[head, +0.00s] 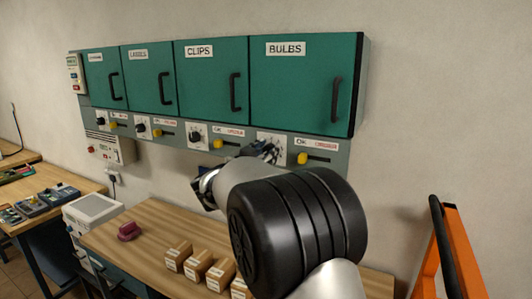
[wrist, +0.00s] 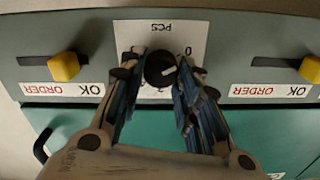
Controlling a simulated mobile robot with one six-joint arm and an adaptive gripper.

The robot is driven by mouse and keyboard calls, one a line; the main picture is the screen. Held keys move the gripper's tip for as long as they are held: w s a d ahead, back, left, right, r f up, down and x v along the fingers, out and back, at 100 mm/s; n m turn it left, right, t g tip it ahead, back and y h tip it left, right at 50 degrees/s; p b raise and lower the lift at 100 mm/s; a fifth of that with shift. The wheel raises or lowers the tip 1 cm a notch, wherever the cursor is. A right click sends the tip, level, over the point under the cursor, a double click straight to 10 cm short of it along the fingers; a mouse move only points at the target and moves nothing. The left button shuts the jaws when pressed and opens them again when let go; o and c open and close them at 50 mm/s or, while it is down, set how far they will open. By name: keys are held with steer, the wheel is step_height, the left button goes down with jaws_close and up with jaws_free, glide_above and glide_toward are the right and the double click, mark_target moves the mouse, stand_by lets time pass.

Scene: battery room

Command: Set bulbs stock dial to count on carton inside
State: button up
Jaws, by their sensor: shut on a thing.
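The bulbs stock dial is a round black knob (wrist: 160,69) with a pale pointer mark, on a white plate (wrist: 180,38) lettered PCS, upside down in the wrist view. The pointer lies toward the right of that picture; most numbers are hidden. My gripper (wrist: 160,74) is shut on the knob, one finger on each side. In the head view my gripper (head: 262,151) is at the panel under the BULBS door (head: 302,85) and covers the knob. This green door is shut, so no carton inside it shows.
The bulbs slider (head: 302,158) is right of my gripper. Small cartons (head: 197,265) and a magenta object (head: 129,231) are on the bench (head: 150,225). An orange frame (head: 462,255) stands right.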

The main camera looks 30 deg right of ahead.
steer(key=shift+m, duration=0.3)
steer(key=shift+c, duration=0.4)
steer(key=m+b, duration=0.2)
steer(key=m, duration=0.2)
steer(key=shift+f+m, duration=0.15)
steer(key=shift+m, duration=0.15)
steer(key=m+b, duration=0.3)
steer(key=m, duration=0.3)
steer(key=m+b, duration=0.4)
steer(key=m, duration=0.2)
steer(key=m+b, duration=0.4)
steer(key=m, duration=0.2)
steer(key=shift+f, duration=0.25)
steer(key=shift+m, duration=0.4)
steer(key=o, duration=1.1)
steer(key=shift+c, duration=0.2)
